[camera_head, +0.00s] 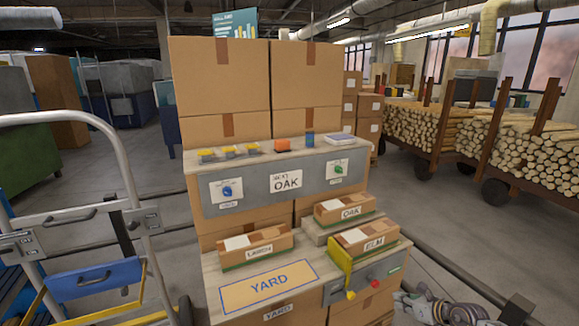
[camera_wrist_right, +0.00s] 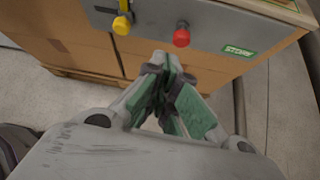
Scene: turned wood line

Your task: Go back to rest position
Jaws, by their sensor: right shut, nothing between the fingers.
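My right gripper (camera_head: 408,300) is at the lower right of the head view, beside the front right corner of the workstation. In the right wrist view its fingers (camera_wrist_right: 165,92) are shut together with nothing between them, just in front of the panel with a yellow knob (camera_wrist_right: 122,25) and a red knob (camera_wrist_right: 182,36). My left gripper is not in view. Boxes labelled LARCH (camera_head: 255,247), OAK (camera_head: 345,207) and ELM (camera_head: 364,241) rest on the workstation. A yellow lever (camera_head: 339,262) stands by the ELM box.
The bench has a YARD pad (camera_head: 268,286) and a raised shelf panel (camera_head: 262,190) with a NEXT OAK sign. Tall cartons (camera_head: 222,80) stand behind. Log carts (camera_head: 430,135) stand at right.

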